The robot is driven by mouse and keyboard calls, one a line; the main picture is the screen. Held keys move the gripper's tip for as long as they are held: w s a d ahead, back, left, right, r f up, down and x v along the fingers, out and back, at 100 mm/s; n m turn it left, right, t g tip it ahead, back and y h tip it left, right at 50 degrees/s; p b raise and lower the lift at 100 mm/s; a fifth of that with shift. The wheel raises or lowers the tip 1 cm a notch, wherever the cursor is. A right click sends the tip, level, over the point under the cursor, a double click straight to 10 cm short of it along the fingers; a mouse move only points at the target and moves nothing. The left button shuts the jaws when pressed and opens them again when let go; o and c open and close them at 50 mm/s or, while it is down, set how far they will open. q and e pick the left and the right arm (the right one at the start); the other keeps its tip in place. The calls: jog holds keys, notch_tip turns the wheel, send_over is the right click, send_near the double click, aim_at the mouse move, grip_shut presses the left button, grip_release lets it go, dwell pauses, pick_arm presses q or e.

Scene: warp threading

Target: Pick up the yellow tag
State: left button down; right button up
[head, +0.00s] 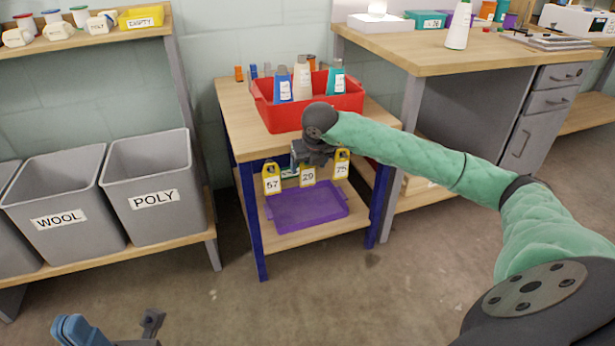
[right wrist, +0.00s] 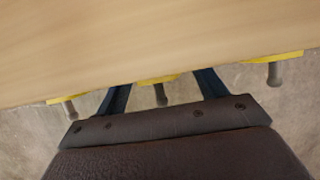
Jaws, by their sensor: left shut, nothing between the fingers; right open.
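Three yellow tags hang in a row at the front edge of the small wooden table: tag 57 (head: 271,180), tag 29 (head: 308,176) and tag 75 (head: 342,162). My right gripper (head: 307,160) is open, just above and over the top of tag 29, partly hiding it. In the right wrist view, the middle tag (right wrist: 158,79) shows as a thin yellow strip with a grey peg, between two similar tags. I cannot tell whether the fingers touch it. My left gripper (head: 150,326) is shut and empty at the bottom left, far from the tags.
A red bin (head: 275,115) with several bottles stands on the small table (head: 250,146). A purple tray (head: 305,212) lies on its lower shelf. Grey bins marked WOOL (head: 60,190) and POLY (head: 150,165) stand at left. The floor in front is clear.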

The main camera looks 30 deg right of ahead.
aim_at(308, 171)
jog(key=x, duration=0.2)
jog(key=shift+w+f, duration=0.15)
jog(key=shift+f, duration=0.25)
jog(key=c, duration=1.1)
jog(key=shift+o, duration=0.2)
